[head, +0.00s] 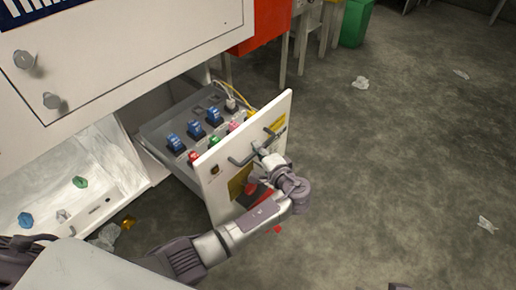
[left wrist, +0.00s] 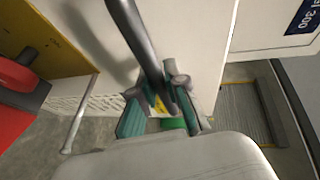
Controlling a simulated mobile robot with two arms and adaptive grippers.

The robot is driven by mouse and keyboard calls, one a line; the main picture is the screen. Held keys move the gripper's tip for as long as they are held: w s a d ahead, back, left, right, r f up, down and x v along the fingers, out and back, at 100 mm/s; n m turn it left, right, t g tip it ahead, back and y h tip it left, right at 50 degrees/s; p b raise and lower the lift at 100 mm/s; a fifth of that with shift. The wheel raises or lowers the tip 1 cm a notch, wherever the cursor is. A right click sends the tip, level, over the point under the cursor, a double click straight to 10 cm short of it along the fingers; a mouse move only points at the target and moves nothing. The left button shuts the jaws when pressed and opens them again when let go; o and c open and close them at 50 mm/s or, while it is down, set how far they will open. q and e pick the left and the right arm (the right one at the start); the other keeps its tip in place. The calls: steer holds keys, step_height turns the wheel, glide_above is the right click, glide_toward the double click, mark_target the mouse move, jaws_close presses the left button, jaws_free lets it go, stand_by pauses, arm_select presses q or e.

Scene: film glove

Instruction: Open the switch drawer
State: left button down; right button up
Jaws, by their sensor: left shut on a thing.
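The switch drawer (head: 218,184) stands pulled well out of the white cabinet, its grey panel of blue switches and coloured knobs showing. Its dark bar handle (head: 241,160) is on the white front; it also shows close up in the left wrist view (left wrist: 135,34). My left gripper (head: 265,154) is at the handle, shut on it. In the left wrist view the fingers (left wrist: 166,98) close around the bar, and their exact contact is partly hidden. My right gripper does not show.
The white cabinet (head: 130,42) fills the upper left, with an open lower compartment (head: 60,170) holding small coloured knobs. A red box (head: 268,22) and green bin (head: 354,24) stand behind. Litter lies on the floor; the floor to the right is mostly clear.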

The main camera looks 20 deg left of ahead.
arm_select(q)
steer(key=c, duration=1.2)
jaws_free()
steer(key=shift+d, duration=0.1)
steer(key=v, duration=1.2)
